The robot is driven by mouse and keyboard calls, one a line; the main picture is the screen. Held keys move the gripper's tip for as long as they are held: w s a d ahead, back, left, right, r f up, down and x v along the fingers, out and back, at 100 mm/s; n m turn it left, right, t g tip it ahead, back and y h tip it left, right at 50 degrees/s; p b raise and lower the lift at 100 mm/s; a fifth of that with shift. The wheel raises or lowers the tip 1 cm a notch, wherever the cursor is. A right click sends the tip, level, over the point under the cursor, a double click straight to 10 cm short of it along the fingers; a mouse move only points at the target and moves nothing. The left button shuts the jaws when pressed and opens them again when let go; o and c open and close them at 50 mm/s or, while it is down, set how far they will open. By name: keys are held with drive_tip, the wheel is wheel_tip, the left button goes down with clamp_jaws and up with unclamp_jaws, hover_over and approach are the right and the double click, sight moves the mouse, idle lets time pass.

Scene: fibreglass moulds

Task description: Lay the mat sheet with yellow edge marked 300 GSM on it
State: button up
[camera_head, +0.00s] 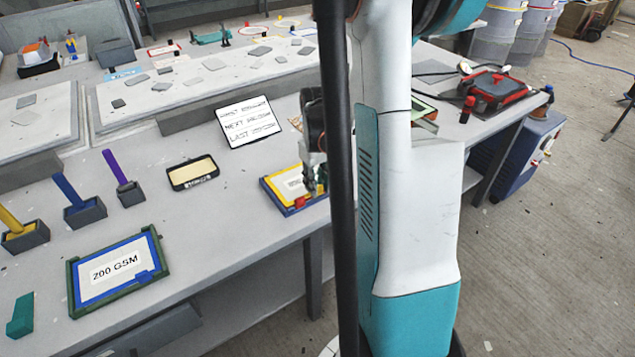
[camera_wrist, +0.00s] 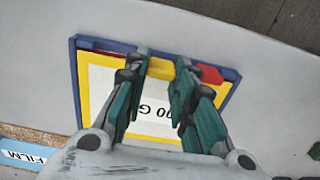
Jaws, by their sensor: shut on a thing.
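The yellow-edged mat sheet (camera_head: 290,183) lies in or on a blue frame on the bench in the head view. In the wrist view the yellow-edged sheet (camera_wrist: 101,92) carries a white label reading "00 G", the rest hidden by my fingers. My gripper (camera_wrist: 162,67) is shut on the sheet's yellow tab (camera_wrist: 160,68). The blue frame (camera_wrist: 76,80) shows around the sheet, and a red piece (camera_wrist: 210,74) is beside the right finger. In the head view my gripper (camera_head: 315,180) is at the sheet's right side, partly behind my arm.
A blue-edged sheet marked 200 GSM (camera_head: 115,267) sits in a green frame (camera_head: 73,290) at the front left. A black tray (camera_head: 192,173) and a sign board (camera_head: 247,122) are nearby. Blocks with purple (camera_head: 115,167), blue (camera_head: 67,189) and yellow (camera_head: 10,220) handles stand left.

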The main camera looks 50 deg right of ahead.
drive_tip(key=shift+f, duration=0.3)
idle(0.5)
drive_tip(key=o, duration=1.1)
drive_tip(key=shift+c, duration=0.2)
wheel_tip(320, 180, up, 12)
